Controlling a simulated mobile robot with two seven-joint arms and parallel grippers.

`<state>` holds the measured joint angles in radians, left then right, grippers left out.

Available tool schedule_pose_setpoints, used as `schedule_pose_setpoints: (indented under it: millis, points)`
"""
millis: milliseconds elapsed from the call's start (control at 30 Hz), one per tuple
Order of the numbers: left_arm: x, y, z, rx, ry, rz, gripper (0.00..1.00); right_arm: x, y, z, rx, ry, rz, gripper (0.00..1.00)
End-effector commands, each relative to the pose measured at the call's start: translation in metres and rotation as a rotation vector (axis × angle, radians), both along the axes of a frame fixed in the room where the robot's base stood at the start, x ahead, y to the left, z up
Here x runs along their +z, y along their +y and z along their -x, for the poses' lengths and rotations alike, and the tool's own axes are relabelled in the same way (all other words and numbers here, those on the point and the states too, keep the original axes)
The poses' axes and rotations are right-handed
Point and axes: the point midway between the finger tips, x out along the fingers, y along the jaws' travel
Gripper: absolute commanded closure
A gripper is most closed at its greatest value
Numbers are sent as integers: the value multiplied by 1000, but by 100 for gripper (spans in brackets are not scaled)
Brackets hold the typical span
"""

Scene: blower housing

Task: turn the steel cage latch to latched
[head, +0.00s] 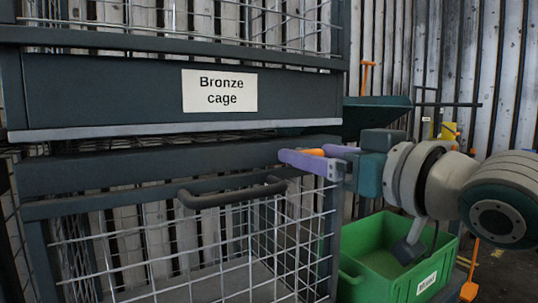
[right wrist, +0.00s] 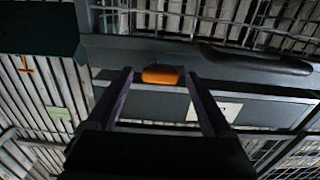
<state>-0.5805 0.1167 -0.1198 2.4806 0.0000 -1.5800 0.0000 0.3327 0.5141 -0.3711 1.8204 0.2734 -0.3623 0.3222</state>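An orange latch handle (head: 312,152) sits at the right end of the lower cage's dark top frame. In the right wrist view, the orange latch (right wrist: 162,75) shows as a short block lying across the picture. My right gripper (head: 303,156) reaches in from the right with its purple fingers at the latch. In the right wrist view its fingers (right wrist: 159,76) stand apart, one on each side of the latch, with narrow gaps visible. No steel cage label is readable; the sign on the upper frame reads "Bronze cage" (head: 220,91). My left gripper is not in view.
The lower cage's mesh door (head: 190,255) has a dark bar handle (head: 232,193) left of the latch. A green bin (head: 380,258) stands below my right arm. A dark green tray-like thing (head: 375,117) and corrugated wall (head: 430,50) lie behind.

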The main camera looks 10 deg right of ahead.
Motion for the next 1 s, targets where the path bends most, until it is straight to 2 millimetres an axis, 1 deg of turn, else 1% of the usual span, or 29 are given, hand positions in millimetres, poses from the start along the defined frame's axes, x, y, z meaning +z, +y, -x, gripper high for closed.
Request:
schedule_pose_setpoints:
  millis: [33, 67, 733, 767, 1000]
  points:
    - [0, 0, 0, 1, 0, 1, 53, 0, 0, 0, 0, 0, 0, 19]
    - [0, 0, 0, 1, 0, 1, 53, 0, 0, 0, 0, 0, 0, 23]
    - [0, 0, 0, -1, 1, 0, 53, 0, 0, 0, 0, 0, 0, 98]
    - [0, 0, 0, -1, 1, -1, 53, 0, 0, 0, 0, 0, 0, 100]
    - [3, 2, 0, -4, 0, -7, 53, 1, 0, 0, -1, -7, 21, 100]
